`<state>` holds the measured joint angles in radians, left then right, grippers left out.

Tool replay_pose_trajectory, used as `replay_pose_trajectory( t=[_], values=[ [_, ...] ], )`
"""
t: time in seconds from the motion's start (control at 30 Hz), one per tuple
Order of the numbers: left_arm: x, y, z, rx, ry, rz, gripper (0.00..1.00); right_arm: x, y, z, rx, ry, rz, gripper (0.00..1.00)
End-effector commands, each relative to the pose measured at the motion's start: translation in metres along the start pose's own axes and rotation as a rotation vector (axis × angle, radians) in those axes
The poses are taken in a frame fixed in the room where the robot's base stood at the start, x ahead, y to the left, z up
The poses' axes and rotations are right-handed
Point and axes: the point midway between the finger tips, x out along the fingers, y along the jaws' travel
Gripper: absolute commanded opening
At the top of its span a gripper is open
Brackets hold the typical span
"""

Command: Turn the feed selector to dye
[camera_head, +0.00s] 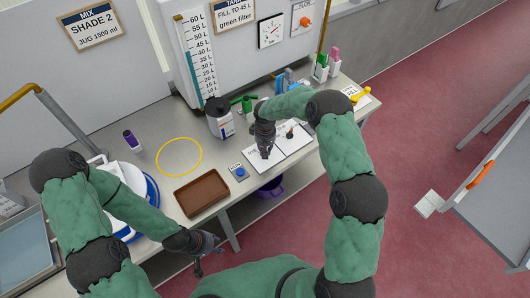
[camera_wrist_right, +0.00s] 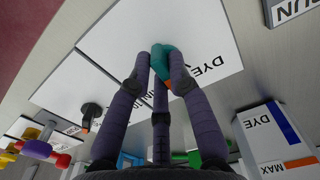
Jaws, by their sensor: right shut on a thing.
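My right gripper (camera_wrist_right: 163,68) is shut on a small teal knob (camera_wrist_right: 160,57) with an orange part, over a white panel (camera_wrist_right: 110,45) printed "DYE" beside the knob. In the head view my right gripper (camera_head: 264,153) reaches down to this white panel (camera_head: 256,165) on the bench, and the hand hides the knob. A second, black knob (camera_head: 290,132) with an orange mark stands on the panel's right part; it also shows in the right wrist view (camera_wrist_right: 91,111). My left gripper (camera_head: 210,246) is open and empty, in front of the bench's near edge.
A grey box with a blue button (camera_head: 240,172) and a brown tray (camera_head: 202,193) lie left of the panel. A yellow ring (camera_head: 179,157) marks clear bench.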

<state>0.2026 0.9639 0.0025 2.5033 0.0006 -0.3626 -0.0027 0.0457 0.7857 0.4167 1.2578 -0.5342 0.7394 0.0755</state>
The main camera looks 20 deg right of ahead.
Motion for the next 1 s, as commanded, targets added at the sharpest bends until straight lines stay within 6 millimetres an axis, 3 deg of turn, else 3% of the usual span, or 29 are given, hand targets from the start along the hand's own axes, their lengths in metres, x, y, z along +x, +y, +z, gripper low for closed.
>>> replay_pose_trajectory(
  t=[0.5,1.0],
  values=[
    [0.022,-0.008,-0.001,0.0,0.0,0.0,0.4,0.0,0.002,-0.003,-0.433,0.004,0.001,0.0],
    [0.027,-0.009,-0.001,0.0,0.0,0.0,0.4,-0.001,0.002,-0.004,-0.596,0.004,0.001,0.0]
  ],
)
